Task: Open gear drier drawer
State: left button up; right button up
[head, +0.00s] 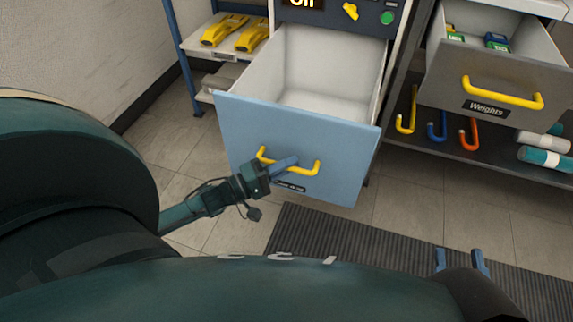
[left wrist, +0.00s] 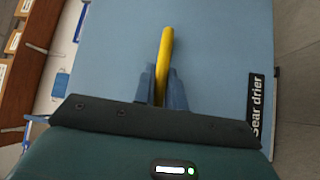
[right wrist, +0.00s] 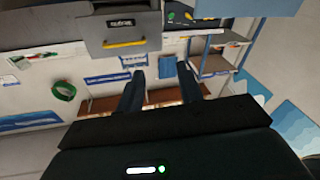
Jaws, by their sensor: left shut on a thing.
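The gear drier drawer (head: 240,125) has a light blue front and is pulled far out of its cabinet; its white inside looks empty. Its yellow handle (head: 312,170) runs across the front. My left gripper (head: 285,163) is shut on this handle. In the left wrist view the blue fingers (left wrist: 162,88) close around the yellow handle (left wrist: 165,50), with the "Gear drier" label (left wrist: 256,105) to the right. My right gripper (head: 461,262) is open and empty at the lower right, away from the drawer; its parted fingers also show in the right wrist view (right wrist: 160,85).
The control panel (head: 345,12) with a yellow knob and green button is above the drawer. To the right, a grey "Weights" drawer (head: 450,90) stands open above a shelf with hooks and cylinders. A striped mat (head: 400,245) lies on the floor. Yellow tools (head: 225,30) lie on a left shelf.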

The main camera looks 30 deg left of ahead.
aim_at(295, 148)
pick_arm(q)
grip_shut()
jog(key=w, duration=0.2)
jog(key=w+a+b, duration=0.1)
jog(key=w, duration=0.3)
jog(key=shift+w+a+f+b, duration=0.1)
jog(key=shift+a+b, duration=0.15)
jog(key=shift+b, duration=0.1)
jog(key=shift+w+a, duration=0.1)
jog(key=shift+w, duration=0.4)
pick_arm(e)
jog(key=shift+w+a+r, duration=0.15)
jog(key=shift+a+r, duration=0.05)
pick_arm(q)
jog(key=o, duration=0.6)
grip_release()
pick_arm(e)
jog(key=shift+f, duration=0.15)
